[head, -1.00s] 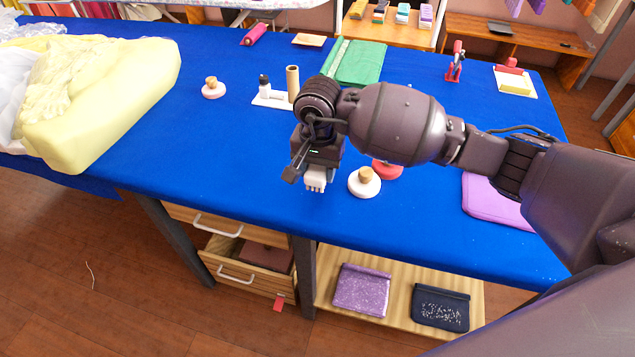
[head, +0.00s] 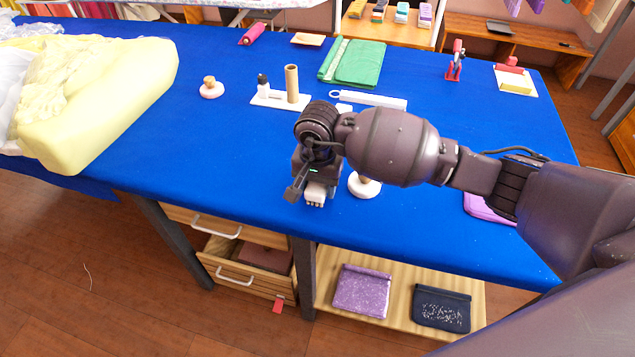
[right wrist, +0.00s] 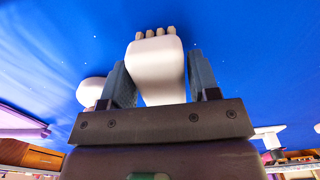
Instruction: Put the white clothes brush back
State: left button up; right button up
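The white clothes brush (head: 314,196) is in my right gripper (head: 316,182), over the front part of the blue table. In the right wrist view the brush's white back (right wrist: 157,72) sits between the two fingers of the gripper (right wrist: 160,88), with pale bristle tufts at its far end. The fingers flank it closely on both sides. The gripper body hides the near end of the brush. A white base (head: 265,101) with a small bottle and an upright brown tube (head: 292,83) stands behind the gripper. My left gripper is not in view.
A white knobbed disc (head: 364,189) is just right of the gripper; another (head: 211,89) stands farther left. A long white strip (head: 372,101) lies behind my arm. A yellow padded form (head: 110,105) fills the table's left. Blue table (head: 220,150) is bare left of the gripper.

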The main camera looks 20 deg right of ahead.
jog(key=shift+o, duration=1.3)
jog(key=shift+r, duration=0.2)
jog(key=shift+r, duration=0.35)
notch_tip(320, 180, up, 10)
jog(key=shift+f+p, duration=0.1)
jog(key=shift+p, duration=0.5)
jog(key=shift+r, duration=0.75)
jog(key=shift+s, duration=0.1)
